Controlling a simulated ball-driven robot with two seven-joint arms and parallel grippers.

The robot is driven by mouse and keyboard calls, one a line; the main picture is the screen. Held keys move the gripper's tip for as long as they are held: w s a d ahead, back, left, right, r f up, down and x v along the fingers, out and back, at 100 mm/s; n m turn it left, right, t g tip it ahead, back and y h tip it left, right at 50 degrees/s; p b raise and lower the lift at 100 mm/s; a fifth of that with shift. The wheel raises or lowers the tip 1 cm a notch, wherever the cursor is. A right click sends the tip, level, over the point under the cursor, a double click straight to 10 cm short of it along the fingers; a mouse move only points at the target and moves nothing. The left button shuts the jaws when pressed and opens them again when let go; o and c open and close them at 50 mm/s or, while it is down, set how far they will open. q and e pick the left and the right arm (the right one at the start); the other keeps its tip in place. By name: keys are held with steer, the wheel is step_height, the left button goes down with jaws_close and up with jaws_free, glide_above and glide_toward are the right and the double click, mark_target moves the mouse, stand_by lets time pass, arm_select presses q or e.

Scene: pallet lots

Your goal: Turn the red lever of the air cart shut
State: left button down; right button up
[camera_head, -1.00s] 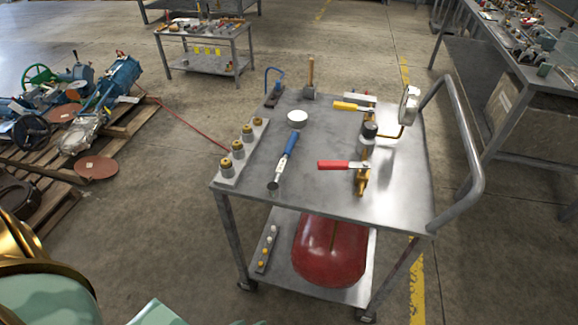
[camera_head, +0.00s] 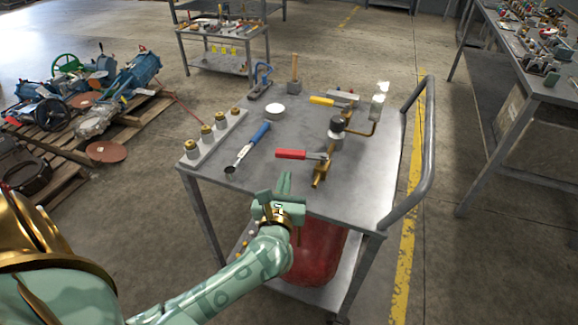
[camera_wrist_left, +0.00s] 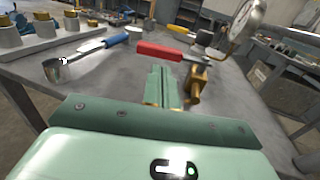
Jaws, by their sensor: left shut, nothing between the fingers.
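The air cart (camera_head: 355,195) is a grey metal cart with a brass valve pipe (camera_head: 321,176) on its top. The red lever (camera_head: 292,154) sits on that pipe and points left, across the pipe. In the left wrist view the red lever (camera_wrist_left: 160,50) lies just beyond the fingertips. My left gripper (camera_head: 285,180) is shut and empty at the cart's front edge, short of the red lever and apart from it in the head view. It also shows in the left wrist view (camera_wrist_left: 163,75). My right gripper is not in view.
A yellow lever (camera_head: 322,100), a pressure gauge (camera_head: 377,105) and a blue-handled wrench (camera_head: 250,145) are on the cart top. Brass fittings on a block (camera_head: 206,132) line the left edge. A red tank (camera_head: 318,250) is below. A curved handle (camera_head: 425,150) rises at right.

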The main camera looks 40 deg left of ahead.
mark_target(286, 156)
arm_select(q)
steer(key=x, duration=0.5)
steer(key=shift+w+b, duration=0.1)
steer(key=shift+b, duration=0.3)
steer(key=shift+w+a, duration=0.15)
steer(key=shift+w, duration=0.05)
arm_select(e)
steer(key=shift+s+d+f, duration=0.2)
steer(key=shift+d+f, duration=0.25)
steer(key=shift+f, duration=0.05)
arm_select(q)
steer(key=shift+w+a+r, duration=0.1)
steer(key=shift+w+a, duration=0.8)
steer(key=shift+a, duration=0.15)
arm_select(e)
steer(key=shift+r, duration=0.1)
